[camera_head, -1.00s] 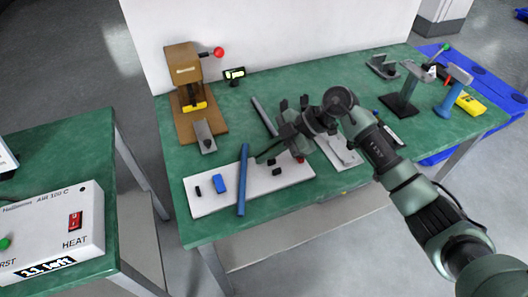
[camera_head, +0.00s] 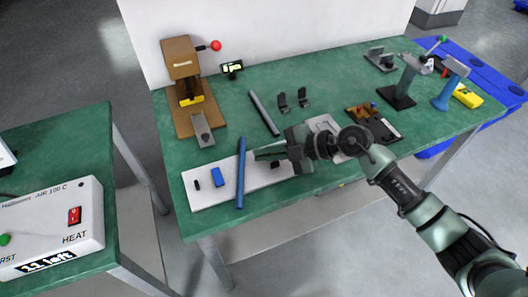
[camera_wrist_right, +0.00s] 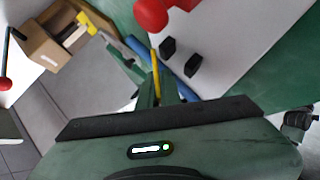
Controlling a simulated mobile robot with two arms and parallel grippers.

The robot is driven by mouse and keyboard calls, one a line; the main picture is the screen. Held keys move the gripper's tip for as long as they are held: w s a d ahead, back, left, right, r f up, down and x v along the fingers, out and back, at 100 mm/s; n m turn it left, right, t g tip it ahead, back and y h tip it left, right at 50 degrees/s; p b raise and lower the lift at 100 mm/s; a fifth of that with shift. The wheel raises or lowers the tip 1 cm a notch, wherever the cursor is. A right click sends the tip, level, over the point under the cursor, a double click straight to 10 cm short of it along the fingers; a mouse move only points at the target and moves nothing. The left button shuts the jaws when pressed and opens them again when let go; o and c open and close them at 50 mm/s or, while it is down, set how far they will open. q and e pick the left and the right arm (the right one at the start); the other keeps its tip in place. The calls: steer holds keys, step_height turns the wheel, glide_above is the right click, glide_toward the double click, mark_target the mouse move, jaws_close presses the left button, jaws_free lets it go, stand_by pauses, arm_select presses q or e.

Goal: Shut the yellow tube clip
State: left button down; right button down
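A thin yellow strip (camera_wrist_right: 155,72), probably the yellow tube clip, shows in the right wrist view between or just beyond my right gripper's fingers (camera_wrist_right: 150,82). It runs toward the blue tube, and I cannot tell whether the fingers touch it. In the head view my right gripper (camera_head: 262,153) is low over the white board, its tips pointing left just right of the blue tube. Its fingers look close together, and they hide the clip there. The blue tube (camera_head: 240,175) lies across the white board (camera_head: 210,199). My left gripper is not in view.
A wooden press (camera_head: 181,72) with a red knob stands at the back left. A grey tube (camera_head: 264,113) and two small black brackets (camera_head: 293,99) lie behind the board. Black blocks and a blue block (camera_head: 218,177) sit on the board. Stands and tools are at the right.

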stand_by(0.4)
steer(key=c, duration=1.6)
jaws_free()
steer(key=shift+d, duration=0.1)
steer(key=shift+r, duration=0.1)
